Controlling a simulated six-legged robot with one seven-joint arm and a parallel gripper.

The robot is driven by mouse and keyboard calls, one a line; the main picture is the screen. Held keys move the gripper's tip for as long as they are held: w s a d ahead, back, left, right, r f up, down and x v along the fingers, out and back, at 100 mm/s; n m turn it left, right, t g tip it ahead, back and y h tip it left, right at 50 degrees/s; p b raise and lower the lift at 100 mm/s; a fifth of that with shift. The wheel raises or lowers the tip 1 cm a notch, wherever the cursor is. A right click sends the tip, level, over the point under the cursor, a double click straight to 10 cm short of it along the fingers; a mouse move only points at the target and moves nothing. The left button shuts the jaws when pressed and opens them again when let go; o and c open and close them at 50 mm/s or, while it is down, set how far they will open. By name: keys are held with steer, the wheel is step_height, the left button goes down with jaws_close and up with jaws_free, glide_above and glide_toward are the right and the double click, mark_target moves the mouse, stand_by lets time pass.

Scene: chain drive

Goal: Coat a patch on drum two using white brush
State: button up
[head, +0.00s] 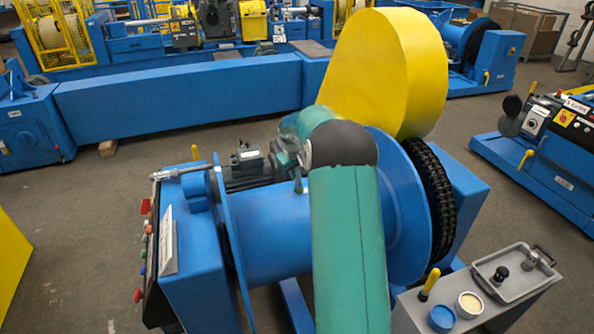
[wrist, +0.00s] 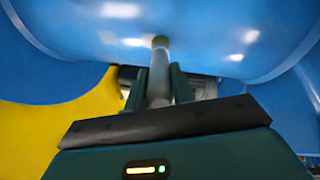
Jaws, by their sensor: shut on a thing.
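A large blue drum (head: 270,240) with wide flanges lies in the middle of the head view, and its blue surface (wrist: 200,25) fills the top of the wrist view. I cannot read a number on it. My gripper (wrist: 157,75) is shut on a pale brush (wrist: 159,68), which stands between the two dark fingers. The brush's far end points at the drum surface and appears at or very near it; I cannot tell whether it touches. In the head view my green arm reaches over the drum and hides part of it. No coated patch is clear.
A grey stand at the lower right holds a blue tin (head: 441,319), a cream-topped tin (head: 470,304), a yellow-handled tool (head: 429,283) and a metal tray (head: 512,272). A yellow guard (head: 385,70) and a black chain (head: 432,200) flank the drum. Other blue machines stand around; grey floor lies between.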

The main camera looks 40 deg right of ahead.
steer(key=s+d, duration=0.4)
steer(key=d, duration=0.9)
steer(key=shift+d, duration=0.25)
stand_by(0.9)
steer(key=shift+s, duration=0.15)
step_height(320, 180, up, 6)
stand_by(0.5)
step_height(320, 180, up, 3)
stand_by(0.6)
stand_by(0.6)
